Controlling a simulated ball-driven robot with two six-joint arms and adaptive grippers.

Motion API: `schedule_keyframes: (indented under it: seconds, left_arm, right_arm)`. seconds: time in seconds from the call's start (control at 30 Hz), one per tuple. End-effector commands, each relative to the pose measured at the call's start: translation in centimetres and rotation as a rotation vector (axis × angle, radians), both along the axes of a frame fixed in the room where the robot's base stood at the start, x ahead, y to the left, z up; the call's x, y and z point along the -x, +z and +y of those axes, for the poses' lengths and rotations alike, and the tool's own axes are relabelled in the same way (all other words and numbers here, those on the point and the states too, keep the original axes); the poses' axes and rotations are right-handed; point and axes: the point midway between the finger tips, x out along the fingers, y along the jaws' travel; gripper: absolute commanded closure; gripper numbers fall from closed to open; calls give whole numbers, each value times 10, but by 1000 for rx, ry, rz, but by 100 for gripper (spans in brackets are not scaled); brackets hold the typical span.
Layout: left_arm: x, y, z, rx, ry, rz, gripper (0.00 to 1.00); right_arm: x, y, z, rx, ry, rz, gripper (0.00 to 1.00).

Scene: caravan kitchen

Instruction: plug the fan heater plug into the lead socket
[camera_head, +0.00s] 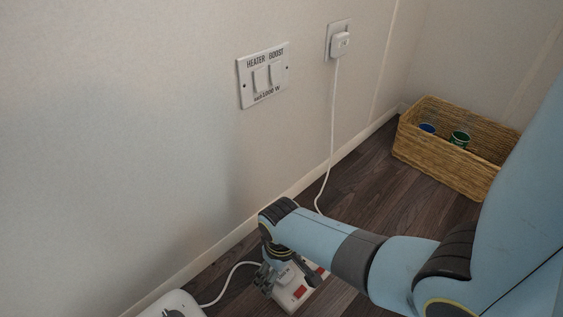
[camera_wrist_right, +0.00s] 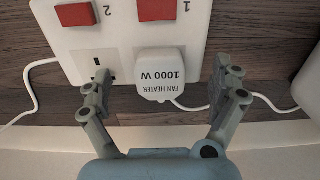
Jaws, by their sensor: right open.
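The white fan heater plug (camera_wrist_right: 160,75), marked FAN HEATER 1000 W, sits over position 1 of the white lead socket (camera_wrist_right: 120,45). It looks seated there; its exact depth cannot be told. Position 2, beside it, is an empty socket (camera_wrist_right: 98,62). My right gripper (camera_wrist_right: 163,85) is open, with one finger on each side of the plug and visible gaps. In the head view the right gripper (camera_head: 276,276) is low over the lead socket (camera_head: 296,294) on the floor and hides most of the plug. My left gripper is not in view.
A white appliance (camera_head: 172,305) with a cord stands at the bottom left. A switch plate (camera_head: 263,75) and a plugged-in white plug (camera_head: 340,43) are on the wall; its cord runs to the floor. A wicker basket (camera_head: 440,160) stands at the back right.

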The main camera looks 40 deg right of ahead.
Motion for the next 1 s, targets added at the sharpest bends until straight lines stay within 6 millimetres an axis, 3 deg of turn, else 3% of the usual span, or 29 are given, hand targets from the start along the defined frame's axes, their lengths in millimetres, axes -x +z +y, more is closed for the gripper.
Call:
schedule_keyframes:
  seconds: [0.5,0.7,1.0]
  left_arm:
    - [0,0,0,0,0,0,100]
    - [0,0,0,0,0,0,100]
    - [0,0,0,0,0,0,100]
  right_arm:
    - [0,96,0,0,0,-2,5]
    - [1,111,0,0,0,1,5]
    - [1,112,0,0,0,2,5]
